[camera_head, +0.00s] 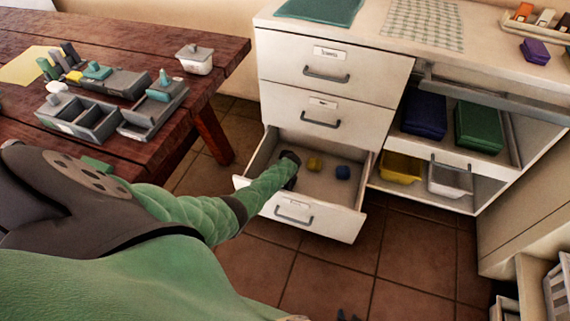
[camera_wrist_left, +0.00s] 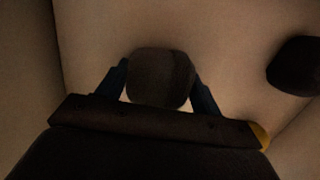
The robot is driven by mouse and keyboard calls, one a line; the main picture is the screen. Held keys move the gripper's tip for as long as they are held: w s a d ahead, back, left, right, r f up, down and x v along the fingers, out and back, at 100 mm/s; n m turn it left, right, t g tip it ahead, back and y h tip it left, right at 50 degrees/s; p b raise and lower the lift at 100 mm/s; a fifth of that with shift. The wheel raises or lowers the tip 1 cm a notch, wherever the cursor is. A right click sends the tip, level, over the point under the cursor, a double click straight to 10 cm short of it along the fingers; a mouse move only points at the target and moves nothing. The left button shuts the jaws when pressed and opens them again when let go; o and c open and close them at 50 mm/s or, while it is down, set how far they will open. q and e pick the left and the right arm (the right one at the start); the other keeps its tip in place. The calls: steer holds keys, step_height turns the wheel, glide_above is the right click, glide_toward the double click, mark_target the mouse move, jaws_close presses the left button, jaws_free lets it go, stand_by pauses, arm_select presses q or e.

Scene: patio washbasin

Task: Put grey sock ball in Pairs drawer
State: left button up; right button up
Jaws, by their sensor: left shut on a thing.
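The grey sock ball (camera_wrist_left: 160,78) is between the fingertips of my left gripper (camera_wrist_left: 160,90), which is shut on it in the left wrist view. In the head view the left arm reaches down into the open bottom drawer (camera_head: 330,220), and the gripper (camera_head: 290,180) is inside it, mostly hidden by the forearm. The ball does not show clearly there. The drawer's label is too small to read.
A wooden table (camera_head: 215,65) with grey trays stands left. Shelves with bins (camera_head: 423,112) are right. Tiled floor (camera_head: 330,272) is clear in front.

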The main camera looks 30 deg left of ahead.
arm_select(q)
steer(key=shift+f, duration=0.15)
steer(key=shift+f, duration=0.15)
steer(key=o, duration=1)
